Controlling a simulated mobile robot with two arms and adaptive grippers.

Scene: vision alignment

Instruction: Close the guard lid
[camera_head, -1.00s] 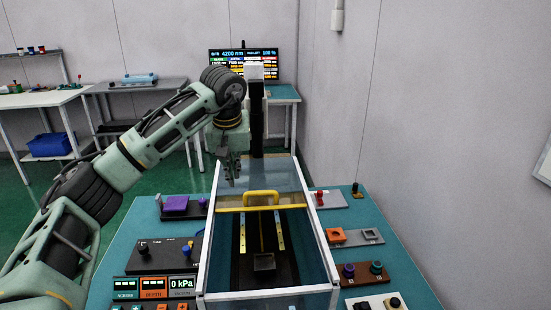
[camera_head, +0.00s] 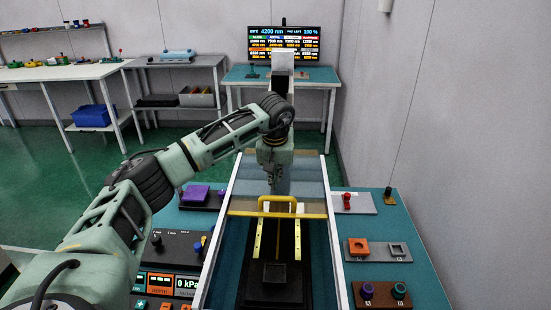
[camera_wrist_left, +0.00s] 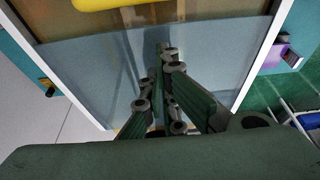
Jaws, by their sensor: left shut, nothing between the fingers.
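The guard lid (camera_head: 308,188) is a see-through panel over the back part of a white-framed box (camera_head: 223,214). Its yellow handle (camera_head: 277,200) stands at its front edge, and the front of the box is uncovered. My left gripper (camera_head: 272,187) is shut and empty, pointing down over the lid just behind the handle. In the left wrist view, the shut fingers (camera_wrist_left: 167,50) are over the bluish panel (camera_wrist_left: 95,75), with part of the yellow handle (camera_wrist_left: 105,3) at the top edge. Touch with the lid cannot be told. My right gripper is out of view.
Inside the box's open front are dark fittings and a small black block (camera_head: 275,274). A purple block (camera_head: 195,194) and control panels lie left of the box. A red-knobbed plate (camera_head: 352,202) and an orange part (camera_head: 358,246) lie right. A monitor (camera_head: 284,43) stands behind.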

